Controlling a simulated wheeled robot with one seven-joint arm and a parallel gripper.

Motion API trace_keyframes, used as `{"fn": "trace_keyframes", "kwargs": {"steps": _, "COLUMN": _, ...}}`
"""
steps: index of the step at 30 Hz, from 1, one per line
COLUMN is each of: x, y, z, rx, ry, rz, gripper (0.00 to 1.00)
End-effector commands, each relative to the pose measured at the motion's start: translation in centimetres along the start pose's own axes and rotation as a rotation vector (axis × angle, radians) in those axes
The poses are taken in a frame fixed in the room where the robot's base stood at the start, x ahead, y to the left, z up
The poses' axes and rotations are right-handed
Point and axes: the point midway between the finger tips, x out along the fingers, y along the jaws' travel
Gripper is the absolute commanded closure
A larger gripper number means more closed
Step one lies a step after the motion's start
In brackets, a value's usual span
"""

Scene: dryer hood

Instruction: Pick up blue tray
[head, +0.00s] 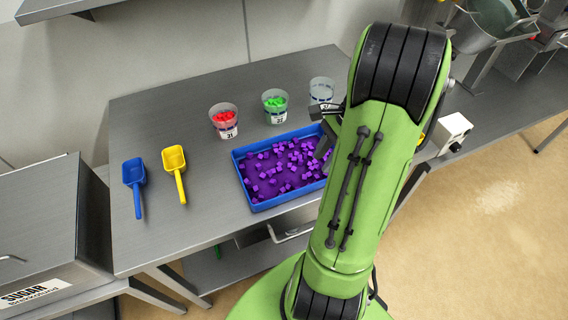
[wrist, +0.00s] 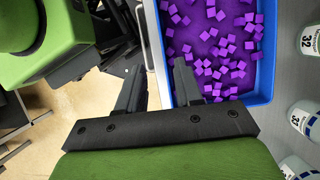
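The blue tray (head: 262,206) lies on the steel table, holding many small purple cubes. Its right end is hidden behind my arm in the head view. In the wrist view the tray's blue rim (wrist: 264,88) fills the upper middle. My gripper (wrist: 157,65) is open and empty there. One finger appears over the cubes inside the tray and the other outside, with the tray's near wall between them in the picture. I cannot tell how far the fingertips are above the rim. In the head view my gripper (head: 323,135) is mostly hidden at the tray's right end.
Behind the tray stand cups with red pieces (head: 224,120), green pieces (head: 275,106) and a clear one (head: 321,91). A blue scoop (head: 134,175) and a yellow scoop (head: 175,163) lie left. A white box (head: 451,134) is at right. The table's front-left surface is clear.

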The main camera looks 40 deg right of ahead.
Motion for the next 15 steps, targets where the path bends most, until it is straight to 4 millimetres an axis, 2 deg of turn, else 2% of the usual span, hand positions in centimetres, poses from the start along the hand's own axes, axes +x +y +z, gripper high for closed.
{"fn": "trace_keyframes", "kwargs": {"steps": 1, "x": 2.0, "y": 0.0, "z": -0.1, "rx": -0.001, "ry": -0.003, "rz": 0.005, "gripper": 0.65}}
{"fn": "trace_keyframes", "kwargs": {"steps": 6, "x": 5.9, "y": 0.0, "z": -0.1, "rx": -0.004, "ry": -0.002, "rz": 0.004, "gripper": 0.65}}
{"fn": "trace_keyframes", "kwargs": {"steps": 11, "x": 7.6, "y": 0.0, "z": -0.1, "rx": -0.003, "ry": -0.001, "rz": 0.002, "gripper": 0.65}}
{"fn": "trace_keyframes", "kwargs": {"steps": 15, "x": 10.4, "y": 0.0, "z": -0.2, "rx": -0.004, "ry": -0.002, "rz": 0.004, "gripper": 0.65}}
